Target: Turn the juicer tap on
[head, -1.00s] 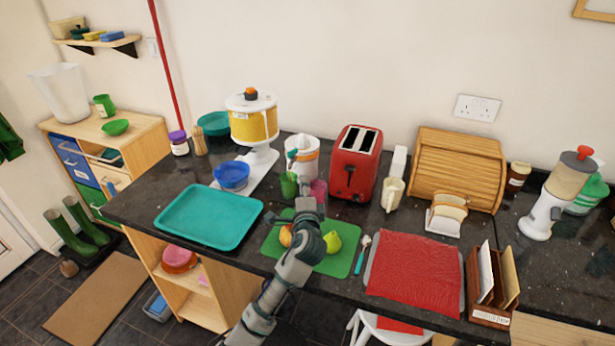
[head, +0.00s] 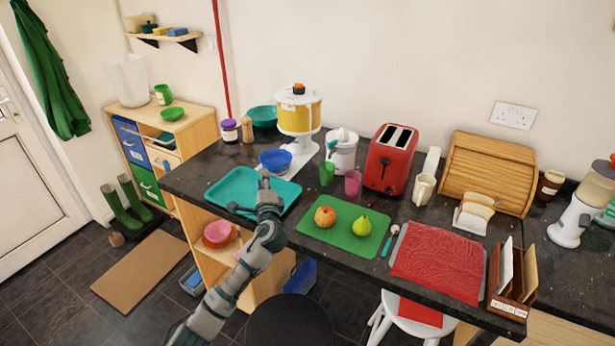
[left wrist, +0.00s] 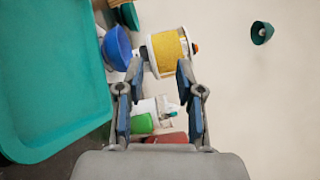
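A small white juicer (head: 342,152) with a pale cone top stands on the dark worktop, left of the red toaster. A white body with a small teal part, likely the same juicer (left wrist: 155,108), shows between my fingers in the left wrist view; its tap is too small to make out surely. My left gripper (head: 264,182) is over the right part of the turquoise tray (head: 225,185), left of and nearer than the juicer. In the left wrist view the left gripper (left wrist: 159,68) is open, with nothing between its fingers. My right gripper is not in view.
A yellow-bodied dispenser (head: 299,112) on a white stand and a blue bowl (head: 275,160) stand left of the juicer. A green cup (head: 327,174) and a pink cup (head: 352,183) stand before it. A green board (head: 345,240) holds fruit. The red toaster (head: 390,160) is right.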

